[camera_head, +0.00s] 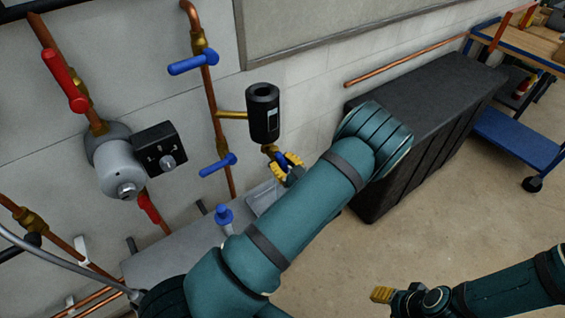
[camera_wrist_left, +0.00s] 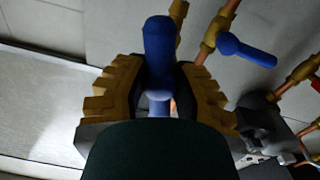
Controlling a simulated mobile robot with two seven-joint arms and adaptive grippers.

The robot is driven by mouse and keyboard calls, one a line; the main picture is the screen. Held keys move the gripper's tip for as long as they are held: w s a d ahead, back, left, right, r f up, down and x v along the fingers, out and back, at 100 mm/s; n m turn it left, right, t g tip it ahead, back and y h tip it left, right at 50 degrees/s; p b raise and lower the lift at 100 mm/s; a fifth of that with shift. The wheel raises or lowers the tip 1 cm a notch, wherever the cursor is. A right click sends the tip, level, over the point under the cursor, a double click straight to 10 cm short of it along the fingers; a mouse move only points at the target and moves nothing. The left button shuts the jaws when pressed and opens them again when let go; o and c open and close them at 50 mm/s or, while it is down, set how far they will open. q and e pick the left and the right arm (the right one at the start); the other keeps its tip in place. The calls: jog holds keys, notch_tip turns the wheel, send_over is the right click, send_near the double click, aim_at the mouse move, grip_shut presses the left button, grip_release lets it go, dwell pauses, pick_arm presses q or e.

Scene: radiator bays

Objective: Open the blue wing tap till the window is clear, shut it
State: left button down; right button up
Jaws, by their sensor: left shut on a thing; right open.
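My left gripper (camera_head: 288,168) is shut on the blue wing tap (camera_head: 283,161) below a black cylindrical housing (camera_head: 262,105). In the left wrist view, the blue tap (camera_wrist_left: 160,50) stands between the yellow fingers of the gripper (camera_wrist_left: 157,85). My forearm hides part of the tap's surroundings in the head view. My right gripper (camera_head: 382,294) is open, empty and low over the floor.
Two blue lever handles (camera_head: 193,64) (camera_head: 218,164) sit on the copper pipe left of the housing. A red lever (camera_head: 65,82) and a grey pump (camera_head: 117,165) are further left. A black chest (camera_head: 430,120) stands behind my left arm.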

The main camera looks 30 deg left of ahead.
pick_arm(q)
jog(key=c, duration=0.7)
grip_release()
jog(key=v, duration=1.2)
